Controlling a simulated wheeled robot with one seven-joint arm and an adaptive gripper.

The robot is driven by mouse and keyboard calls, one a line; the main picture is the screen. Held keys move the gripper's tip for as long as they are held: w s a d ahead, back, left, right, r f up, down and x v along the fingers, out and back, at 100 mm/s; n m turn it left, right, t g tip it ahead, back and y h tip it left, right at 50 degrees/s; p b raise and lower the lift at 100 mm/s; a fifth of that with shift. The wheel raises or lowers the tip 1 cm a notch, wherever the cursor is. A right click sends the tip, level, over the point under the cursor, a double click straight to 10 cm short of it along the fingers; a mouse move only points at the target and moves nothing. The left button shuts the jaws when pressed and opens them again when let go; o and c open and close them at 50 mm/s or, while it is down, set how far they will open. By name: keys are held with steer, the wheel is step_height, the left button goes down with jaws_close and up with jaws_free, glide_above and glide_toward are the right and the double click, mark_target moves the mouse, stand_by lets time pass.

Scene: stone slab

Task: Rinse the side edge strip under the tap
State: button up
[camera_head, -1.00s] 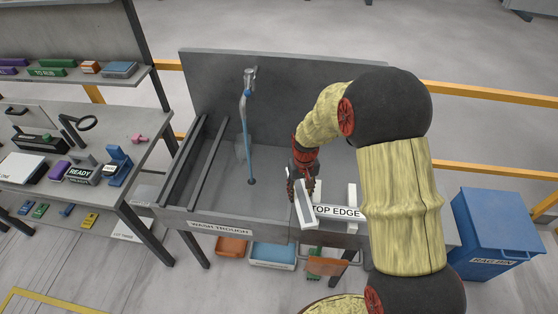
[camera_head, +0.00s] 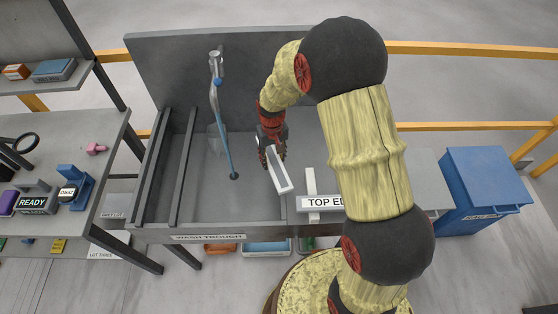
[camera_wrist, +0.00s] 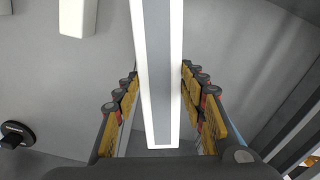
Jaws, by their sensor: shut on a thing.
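My gripper (camera_head: 271,152) is shut on a long, narrow strip (camera_head: 280,178) with white edges and a grey face. It holds the strip tilted over the right part of the wash trough (camera_head: 208,237). In the wrist view the strip (camera_wrist: 160,75) runs lengthwise between the two rows of fingers. The tap (camera_head: 215,68) stands at the trough's back wall. A thin blue stream (camera_head: 222,130) runs from it down to the dark drain (camera_head: 234,176). The strip is to the right of the stream and apart from it.
A white stand (camera_head: 311,182) labelled TOP EDGE, partly hidden by my arm, is at the trough's right end. Dark rails (camera_head: 184,165) run along the trough's left side. A bench (camera_head: 85,130) is at left and a blue bin (camera_head: 484,180) at right.

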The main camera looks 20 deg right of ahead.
mark_target(278, 164)
steer(key=shift+w+f, duration=0.1)
steer(key=shift+f, duration=0.2)
steer(key=r+n, duration=0.1)
steer(key=s+d+r+n, duration=0.1)
steer(key=n, duration=0.1)
steer(key=shift+s, duration=0.25)
steer(key=shift+s+n+t, duration=0.3)
steer(key=shift+n, duration=0.4)
steer(key=shift+s+n+y, duration=0.25)
steer(key=shift+n+y, duration=0.05)
steer(key=shift+n, duration=0.3)
steer(key=s+n, duration=0.1)
steer(key=n, duration=0.1)
steer(key=r+n+p, duration=0.1)
steer(key=shift+s+d+r+n+t, duration=0.15)
steer(key=shift+s+n+t, duration=0.15)
steer(key=shift+s+n, duration=0.1)
